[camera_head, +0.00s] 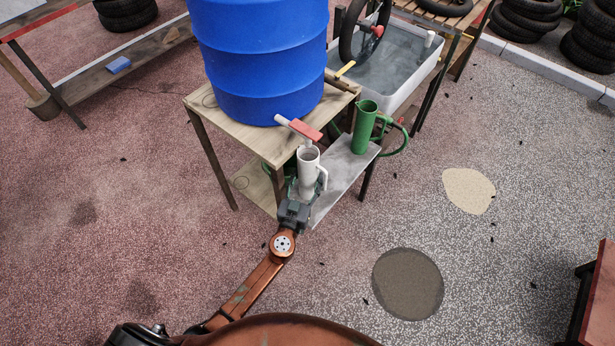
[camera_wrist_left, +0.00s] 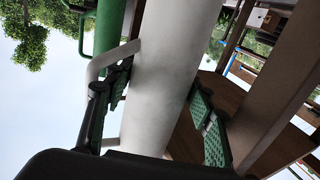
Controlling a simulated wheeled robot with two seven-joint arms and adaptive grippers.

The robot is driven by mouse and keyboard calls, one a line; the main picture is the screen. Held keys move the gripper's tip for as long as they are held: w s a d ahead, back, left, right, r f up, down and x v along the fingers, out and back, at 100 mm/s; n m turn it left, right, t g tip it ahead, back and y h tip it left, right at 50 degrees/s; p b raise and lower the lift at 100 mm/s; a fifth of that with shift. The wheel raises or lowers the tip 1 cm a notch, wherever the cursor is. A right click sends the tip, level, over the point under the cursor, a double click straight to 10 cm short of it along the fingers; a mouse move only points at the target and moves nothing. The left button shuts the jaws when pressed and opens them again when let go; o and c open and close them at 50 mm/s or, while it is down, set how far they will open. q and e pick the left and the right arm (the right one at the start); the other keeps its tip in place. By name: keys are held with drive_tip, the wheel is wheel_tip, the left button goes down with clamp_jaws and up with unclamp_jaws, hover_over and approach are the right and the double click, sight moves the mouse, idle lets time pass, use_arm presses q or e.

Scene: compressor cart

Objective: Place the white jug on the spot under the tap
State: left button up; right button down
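The white jug (camera_head: 308,172) stands upright just below the tap (camera_head: 302,130), which has a red lever and sits low on the blue barrel. Its handle is on the right side in the head view. My left gripper (camera_head: 296,192) is at the jug from the near side. In the left wrist view the jug (camera_wrist_left: 165,75) is between the fingers of the gripper (camera_wrist_left: 160,115). A gap shows between one green pad and the jug, so the fingers look open around it. The jug's base and the spot under it are hidden by my gripper. My right gripper is out of view.
The blue barrel (camera_head: 258,60) stands on a wooden table (camera_head: 225,115). A water trough (camera_head: 400,75) is behind.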

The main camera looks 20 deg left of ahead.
use_arm(q)
drive_tip(key=shift+r, duration=0.1)
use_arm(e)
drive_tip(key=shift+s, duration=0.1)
use_arm(q)
drive_tip(key=shift+s, duration=0.8)
drive_tip(key=s+b, duration=0.1)
drive_tip(key=s, duration=0.9)
drive_tip(key=shift+s+d, duration=0.2)
drive_tip(key=shift+d, duration=0.05)
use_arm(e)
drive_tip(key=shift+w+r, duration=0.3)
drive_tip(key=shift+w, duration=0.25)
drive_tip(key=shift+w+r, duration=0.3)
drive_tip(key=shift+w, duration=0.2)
